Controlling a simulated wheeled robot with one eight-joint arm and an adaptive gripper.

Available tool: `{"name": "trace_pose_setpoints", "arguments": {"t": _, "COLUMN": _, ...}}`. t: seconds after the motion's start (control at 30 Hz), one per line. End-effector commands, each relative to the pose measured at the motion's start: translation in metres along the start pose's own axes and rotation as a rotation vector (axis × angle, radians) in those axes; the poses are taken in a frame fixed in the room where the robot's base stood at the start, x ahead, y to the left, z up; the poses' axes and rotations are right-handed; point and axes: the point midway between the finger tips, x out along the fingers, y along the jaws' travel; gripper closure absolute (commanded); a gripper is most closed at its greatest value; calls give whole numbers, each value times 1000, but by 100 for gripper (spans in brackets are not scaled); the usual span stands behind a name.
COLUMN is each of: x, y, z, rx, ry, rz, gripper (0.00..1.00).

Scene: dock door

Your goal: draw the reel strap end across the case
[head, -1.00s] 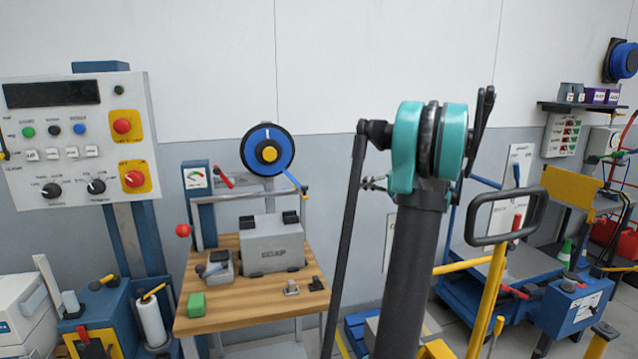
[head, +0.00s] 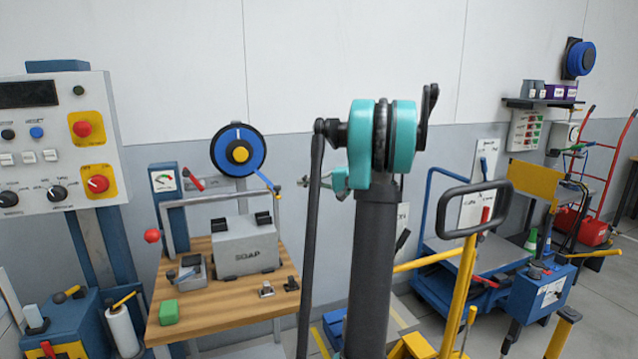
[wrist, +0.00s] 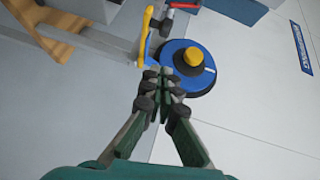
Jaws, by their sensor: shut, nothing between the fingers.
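A blue reel (head: 238,150) with a yellow hub is mounted above the wooden bench; it also shows in the wrist view (wrist: 205,78). Its blue strap (head: 262,178) slants down right to a small yellowish end (head: 277,189). A yellow piece (wrist: 147,55) lies beside the tips.
The wooden bench (head: 210,313) also holds a green block (head: 168,312), a small grey device (head: 188,273) and small fittings. A red-knobbed lever (head: 152,236) is at its left. A control panel (head: 50,150) stands left. A blue cart (head: 470,262) stands right.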

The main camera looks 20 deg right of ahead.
Motion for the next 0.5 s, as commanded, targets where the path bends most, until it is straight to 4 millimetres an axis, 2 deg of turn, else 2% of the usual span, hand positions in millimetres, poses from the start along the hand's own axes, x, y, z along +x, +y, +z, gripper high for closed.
{"name": "trace_pose_setpoints", "arguments": {"t": 0.07, "x": 16, "y": 0, "z": 1, "rx": 0, "ry": -3, "rz": 0, "gripper": 100}}
{"name": "trace_pose_setpoints", "arguments": {"t": 0.2, "x": 29, "y": 0, "z": 16, "rx": 0, "ry": -1, "rz": 0, "gripper": 100}}
{"name": "trace_pose_setpoints", "arguments": {"t": 0.5, "x": 41, "y": 0, "z": 28, "rx": 1, "ry": 0, "rz": 0, "gripper": 100}}
